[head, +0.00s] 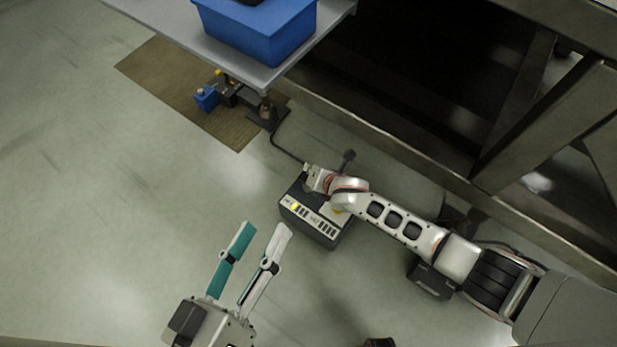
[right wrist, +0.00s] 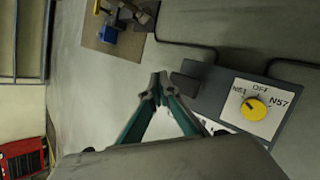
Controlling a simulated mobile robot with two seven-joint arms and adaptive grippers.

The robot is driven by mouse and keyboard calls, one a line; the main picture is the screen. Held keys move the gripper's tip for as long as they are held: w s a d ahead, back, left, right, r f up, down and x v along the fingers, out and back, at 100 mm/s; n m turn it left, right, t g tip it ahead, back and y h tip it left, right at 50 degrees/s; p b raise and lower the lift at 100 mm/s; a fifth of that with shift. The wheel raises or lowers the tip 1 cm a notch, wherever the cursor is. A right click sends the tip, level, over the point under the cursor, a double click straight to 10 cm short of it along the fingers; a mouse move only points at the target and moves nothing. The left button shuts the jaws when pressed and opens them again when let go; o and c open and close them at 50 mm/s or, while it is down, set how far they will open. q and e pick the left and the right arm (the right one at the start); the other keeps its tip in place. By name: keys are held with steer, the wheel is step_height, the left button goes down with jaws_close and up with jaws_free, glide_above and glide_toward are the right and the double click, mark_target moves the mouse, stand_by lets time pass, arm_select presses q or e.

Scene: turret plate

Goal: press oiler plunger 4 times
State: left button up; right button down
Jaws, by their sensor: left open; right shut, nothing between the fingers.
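No part is labelled as an oiler. A small blue block with a light cap (head: 207,97) stands on the brown mat beside a dark mechanism with a yellow top (head: 222,76); it also shows in the right wrist view (right wrist: 106,36). I cannot tell whether its cap is a plunger. My right gripper (right wrist: 160,84) is shut and empty, its tips close to a dark block on the grey control box; I cannot tell whether they touch. In the head view it is over the box's far left edge. My left gripper (head: 262,228) is open and empty, left of the box.
The control box (head: 322,235) has a yellow selector knob (right wrist: 254,108) marked N51, OFF and N57. A cable runs from it toward the mat (head: 160,75). A grey table with a blue bin (head: 262,40) stands above the mat. Metal framing (head: 400,150) bounds the right. Floor at left is clear.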

arm_select(q)
steer(key=shift+w+r+p, duration=0.2)
steer(key=shift+r+p, duration=0.05)
steer(key=shift+r, duration=0.35)
steer(key=shift+w+r+p, duration=0.15)
steer(key=shift+r+p, duration=0.05)
steer(key=shift+r, duration=0.4)
jaws_close()
stand_by(0.7)
